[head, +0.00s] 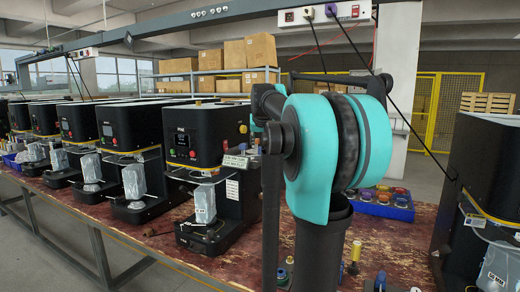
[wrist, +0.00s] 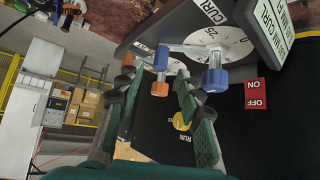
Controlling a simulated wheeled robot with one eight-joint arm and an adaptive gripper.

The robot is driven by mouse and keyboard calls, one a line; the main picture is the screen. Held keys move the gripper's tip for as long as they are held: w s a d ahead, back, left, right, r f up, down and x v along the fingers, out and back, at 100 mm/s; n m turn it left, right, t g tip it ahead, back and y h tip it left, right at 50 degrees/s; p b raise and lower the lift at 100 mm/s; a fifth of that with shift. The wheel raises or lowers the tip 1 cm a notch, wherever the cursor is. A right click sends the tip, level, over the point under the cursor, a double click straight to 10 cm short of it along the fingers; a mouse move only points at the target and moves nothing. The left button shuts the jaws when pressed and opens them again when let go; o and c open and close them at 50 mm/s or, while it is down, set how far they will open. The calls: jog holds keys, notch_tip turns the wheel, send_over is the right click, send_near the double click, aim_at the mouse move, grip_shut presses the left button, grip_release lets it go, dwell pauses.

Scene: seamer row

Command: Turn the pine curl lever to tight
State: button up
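A lever with a blue grip (wrist: 215,78) stands out over this dial. A second lever with a blue and orange grip (wrist: 160,66) stands to its left over another, mostly hidden dial. I cannot tell from the lettering which lever is pine curl. My gripper (wrist: 155,88) is open, its green fingers spread on either side of the second lever's orange tip, with no clear contact. The head view hides the gripper behind my arm.
A sign (wrist: 283,32) with partly cut-off CURL lettering, a red ON/OFF switch (wrist: 255,94) and a yellow RUN button (wrist: 182,121) are close by. In the head view, black machines (head: 207,135) line the red-brown bench (head: 160,222), and a blue tray (head: 381,209) holds colored parts.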

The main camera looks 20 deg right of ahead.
aim_at(260, 148)
jog(key=shift+x, duration=2.2)
grip_shut()
